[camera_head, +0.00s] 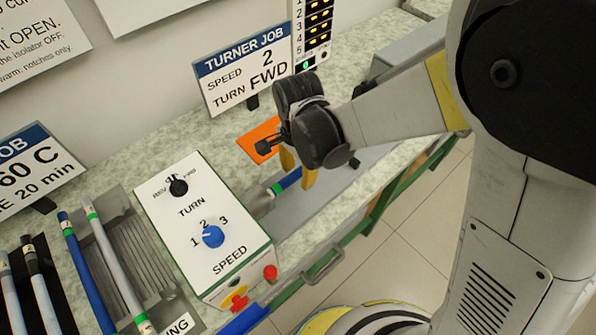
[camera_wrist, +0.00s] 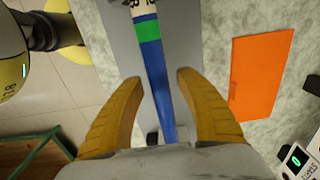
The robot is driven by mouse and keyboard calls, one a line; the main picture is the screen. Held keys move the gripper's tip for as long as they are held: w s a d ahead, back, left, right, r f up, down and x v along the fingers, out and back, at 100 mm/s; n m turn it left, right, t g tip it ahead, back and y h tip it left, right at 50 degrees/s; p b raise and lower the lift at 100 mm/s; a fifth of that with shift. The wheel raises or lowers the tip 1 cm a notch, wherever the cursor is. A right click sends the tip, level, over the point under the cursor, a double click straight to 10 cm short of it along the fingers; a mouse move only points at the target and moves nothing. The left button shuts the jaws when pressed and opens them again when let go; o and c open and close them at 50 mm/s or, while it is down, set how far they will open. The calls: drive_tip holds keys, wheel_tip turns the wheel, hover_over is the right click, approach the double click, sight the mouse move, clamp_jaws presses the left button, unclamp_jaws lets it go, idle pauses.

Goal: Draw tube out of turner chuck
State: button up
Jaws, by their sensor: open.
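The tube (camera_wrist: 163,90) is blue with a green band and a whitish, dark-marked section at the top of the wrist view. In the head view the tube (camera_head: 287,181) slants from the grey chuck (camera_head: 262,199) beside the turner's control box up towards my gripper. My gripper (camera_head: 298,176) is open, its yellow fingers pointing down at the tube. In the wrist view the open fingers (camera_wrist: 158,79) lie one on each side of the tube, with gaps showing. The tube's near end is hidden by my gripper.
The white turner control box (camera_head: 205,230) with knobs stands left of my gripper. An orange plate (camera_wrist: 260,78) lies beside the tube. A rack (camera_head: 125,250) with tubes is at the left. A green rail (camera_head: 400,190) runs along the bench's front edge.

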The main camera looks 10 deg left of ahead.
drive_tip(key=c, duration=0.9)
drive_tip(key=shift+w+d, duration=0.1)
drive_tip(key=shift+w+d+r, duration=0.1)
drive_tip(key=shift+w+d, duration=0.9)
drive_tip(key=shift+w, duration=0.2)
drive_tip(key=shift+w+d, duration=0.95)
drive_tip(key=shift+w, duration=0.2)
drive_tip(key=shift+r, duration=0.15)
drive_tip(key=shift+r+p, duration=2.95)
drive_tip(key=shift+r, duration=1.4)
